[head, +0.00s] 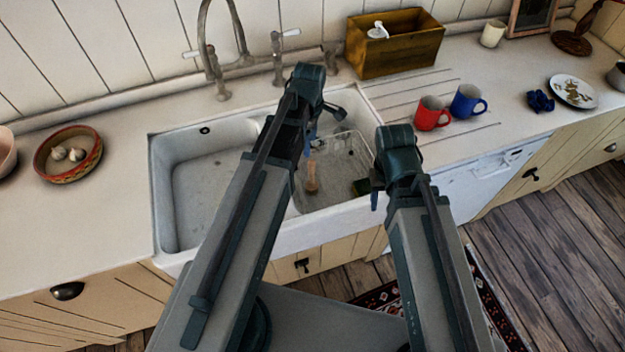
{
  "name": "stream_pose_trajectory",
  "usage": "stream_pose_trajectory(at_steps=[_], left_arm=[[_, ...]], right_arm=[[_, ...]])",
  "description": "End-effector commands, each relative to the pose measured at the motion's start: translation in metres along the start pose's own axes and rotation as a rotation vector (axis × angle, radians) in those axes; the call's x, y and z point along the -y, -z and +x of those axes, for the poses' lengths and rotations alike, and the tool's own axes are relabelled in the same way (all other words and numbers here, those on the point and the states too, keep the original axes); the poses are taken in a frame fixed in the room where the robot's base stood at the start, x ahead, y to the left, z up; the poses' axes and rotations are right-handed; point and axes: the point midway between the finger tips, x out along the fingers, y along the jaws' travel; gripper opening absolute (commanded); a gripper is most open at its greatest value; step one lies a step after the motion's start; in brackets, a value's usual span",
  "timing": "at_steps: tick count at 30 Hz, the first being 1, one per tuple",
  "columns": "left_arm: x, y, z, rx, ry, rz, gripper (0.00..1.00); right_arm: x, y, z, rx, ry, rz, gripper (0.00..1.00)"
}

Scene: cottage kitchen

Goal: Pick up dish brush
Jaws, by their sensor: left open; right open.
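What looks like the dish brush (311,176) shows its light brown wooden part inside a clear tub (350,152) in the right side of the white sink. The rest of it is hidden or too small to tell apart. My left gripper (309,138) is open above the tub, just beyond the brush's visible part in the picture. I cannot tell if it touches the brush. My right gripper (375,198) is open and empty, near the sink's right front corner.
A dark green and yellow sponge (361,187) lies at the tub's right. The tap (213,60) rises behind the sink (165,205). A red mug (430,113) and a blue mug (466,102) stand on the right counter. The left counter is mostly clear.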

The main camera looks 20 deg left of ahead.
Motion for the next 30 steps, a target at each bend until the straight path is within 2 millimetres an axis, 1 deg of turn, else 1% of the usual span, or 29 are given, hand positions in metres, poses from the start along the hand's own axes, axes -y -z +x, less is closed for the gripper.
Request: stream_pose_trajectory(at_steps=[5, 18, 21, 27, 30], left_arm=[[0.000, 0.000, 0.017, 0.000, 0.000, 0.002, 0.65], [0.000, -0.001, 0.078, 0.000, 0.000, 0.004, 0.65], [0.000, -0.001, 0.086, 0.000, 0.000, 0.004, 0.65], [0.000, -0.001, 0.085, 0.000, 0.000, 0.004, 0.65], [0.000, -0.001, 0.088, 0.000, 0.000, 0.004, 0.65]], right_arm=[[0.002, 0.001, 0.017, 0.000, 0.000, 0.000, 0.50], [0.007, 0.005, 0.078, 0.000, 0.000, 0.001, 0.50], [0.008, 0.005, 0.085, 0.000, 0.000, 0.001, 0.50], [0.008, 0.005, 0.085, 0.000, 0.000, 0.001, 0.50], [0.008, 0.005, 0.087, 0.000, 0.000, 0.001, 0.50]])
